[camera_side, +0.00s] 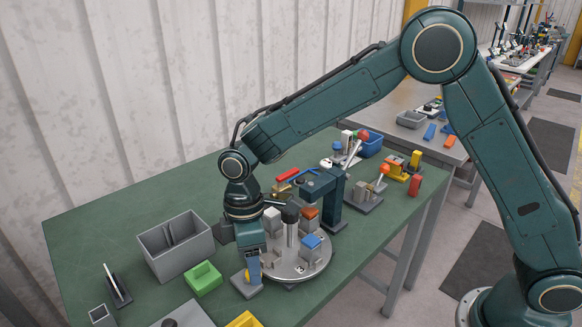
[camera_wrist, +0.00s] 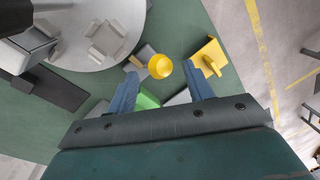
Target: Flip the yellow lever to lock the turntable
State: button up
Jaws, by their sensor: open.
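The yellow lever (camera_side: 247,277) shows in the side view on a small grey base beside the turntable, partly hidden by my gripper. In the wrist view its round yellow knob (camera_wrist: 160,66) appears between my two blue fingertips, with a grey base beside it. The turntable (camera_side: 312,268) is a round grey disc carrying several blocks; its edge also shows at the upper left of the wrist view (camera_wrist: 128,45). My gripper (camera_side: 252,272) points down at the lever, with its fingers apart (camera_wrist: 164,72). I cannot tell whether a finger touches the knob.
A green bin (camera_side: 203,279) and a large grey bin (camera_side: 176,246) stand left of my gripper. A yellow part (camera_side: 245,320) lies at the front edge; it also shows in the wrist view (camera_wrist: 208,58). A teal press arm (camera_side: 322,186) stands over the turntable. The table's far left is clear.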

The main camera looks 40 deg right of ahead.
jog(key=shift+s+a+f, duration=0.1)
jog(key=shift+s+f, duration=0.05)
jog(key=shift+f, duration=0.9)
grip_shut()
jog(key=shift+w+a+r+g, duration=0.1)
jog(key=shift+w+g, duration=0.4)
jog(key=shift+g, duration=0.3)
jog(key=shift+w+r+g, duration=0.1)
jog(key=shift+w+g, duration=0.35)
jog(key=shift+g, duration=0.35)
